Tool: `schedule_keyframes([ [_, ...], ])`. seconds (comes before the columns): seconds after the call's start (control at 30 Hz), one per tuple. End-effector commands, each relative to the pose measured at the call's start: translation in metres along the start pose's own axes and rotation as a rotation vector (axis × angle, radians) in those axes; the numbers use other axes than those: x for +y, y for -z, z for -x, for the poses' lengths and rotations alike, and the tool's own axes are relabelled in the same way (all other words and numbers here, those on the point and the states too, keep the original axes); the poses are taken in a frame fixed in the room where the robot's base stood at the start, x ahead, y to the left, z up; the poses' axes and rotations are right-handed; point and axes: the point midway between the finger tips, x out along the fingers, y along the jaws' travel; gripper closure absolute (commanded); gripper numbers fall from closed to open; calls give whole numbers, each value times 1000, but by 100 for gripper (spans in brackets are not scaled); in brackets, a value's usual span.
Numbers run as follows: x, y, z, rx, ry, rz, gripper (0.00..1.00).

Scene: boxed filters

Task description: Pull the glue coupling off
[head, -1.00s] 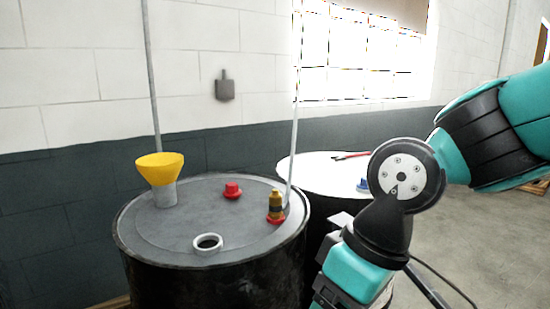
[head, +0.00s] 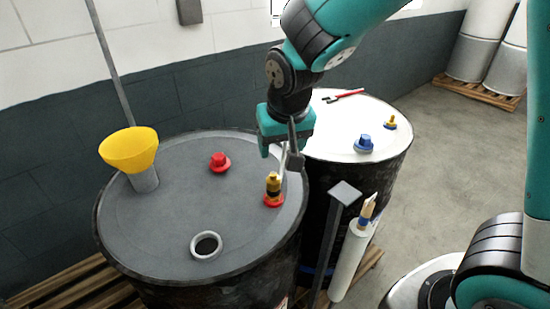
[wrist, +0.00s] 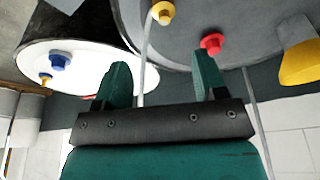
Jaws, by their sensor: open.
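A brass-yellow coupling with a dark band (head: 273,185) stands upright on a red collar at the right side of the dark drum's top (head: 190,225). A thin pale pipe rises close beside it. In the wrist view a yellow coupling (wrist: 163,12) shows at the top edge, partly cut off. My gripper (head: 281,157) is open and empty, pointing down above and slightly right of the coupling, apart from it. In the wrist view the pipe passes across the gap between my gripper's fingers (wrist: 160,65). No label tells which coupling is for glue.
A red cap (head: 220,162), yellow funnel (head: 128,152) and open white ring (head: 206,246) are on the dark drum. The white-topped drum (head: 325,135) bears a blue cap (head: 364,143), yellow fitting (head: 390,122) and red tool (head: 345,95). A grey post (head: 342,192) and white tube (head: 353,258) stand in front.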

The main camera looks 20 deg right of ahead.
Motion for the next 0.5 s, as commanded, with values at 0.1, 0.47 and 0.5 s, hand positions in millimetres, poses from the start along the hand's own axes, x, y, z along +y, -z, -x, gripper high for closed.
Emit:
schedule_keyframes([
  [0.1,-4,-2,-23,-8,0,8,35],
  [0.47,-4,-2,-97,-7,1,8,35],
  [0.5,-4,-2,-104,-6,2,8,35],
])
